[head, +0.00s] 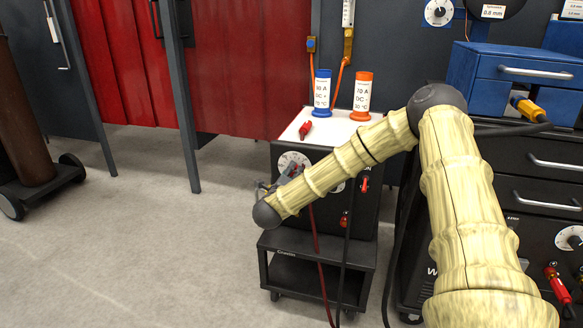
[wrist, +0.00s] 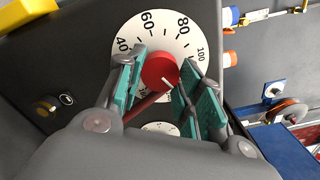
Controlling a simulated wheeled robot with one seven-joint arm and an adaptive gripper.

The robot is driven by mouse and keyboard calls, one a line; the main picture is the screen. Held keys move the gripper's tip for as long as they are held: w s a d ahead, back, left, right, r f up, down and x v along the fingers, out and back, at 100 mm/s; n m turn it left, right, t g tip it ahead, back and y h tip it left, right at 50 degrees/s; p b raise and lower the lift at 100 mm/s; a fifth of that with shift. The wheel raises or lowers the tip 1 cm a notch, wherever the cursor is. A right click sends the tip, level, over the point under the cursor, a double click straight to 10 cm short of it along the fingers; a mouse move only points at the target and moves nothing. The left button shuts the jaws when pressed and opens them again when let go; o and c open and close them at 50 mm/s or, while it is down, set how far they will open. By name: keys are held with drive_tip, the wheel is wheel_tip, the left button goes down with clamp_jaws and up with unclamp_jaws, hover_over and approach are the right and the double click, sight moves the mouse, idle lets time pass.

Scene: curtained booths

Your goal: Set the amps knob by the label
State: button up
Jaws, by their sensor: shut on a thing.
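The amps knob, a red knob (wrist: 160,72) on a white dial (wrist: 150,27) marked 40, 60, 80 and 100, sits between my fingers in the wrist view. My gripper (wrist: 160,88) is shut on it with its teal pads. A short pale mark shows on the knob's lower right; its exact reading is unclear. In the head view, my gripper (head: 277,185) is at the dial (head: 293,160) on the dark welder's front (head: 345,215), and the knob is hidden. Two labelled canisters stand on top: a blue-ended one (head: 322,93) apparently reading 30 A, and an orange-ended one (head: 362,97) apparently reading 70 A.
The welder stands on a black cart (head: 290,262), with red and black cables hanging down. A drawer cabinet (head: 540,190) is close on the right. Open floor (head: 150,250) lies to the left.

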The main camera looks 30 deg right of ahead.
drive_tip(key=shift+a+n+p, duration=0.1)
drive_tip(key=shift+n+p, duration=6.3)
drive_tip(key=shift+n, duration=2)
drive_tip(key=o, duration=1)
drive_tip(key=shift+o, duration=0.2)
drive_tip(key=v, duration=1.2)
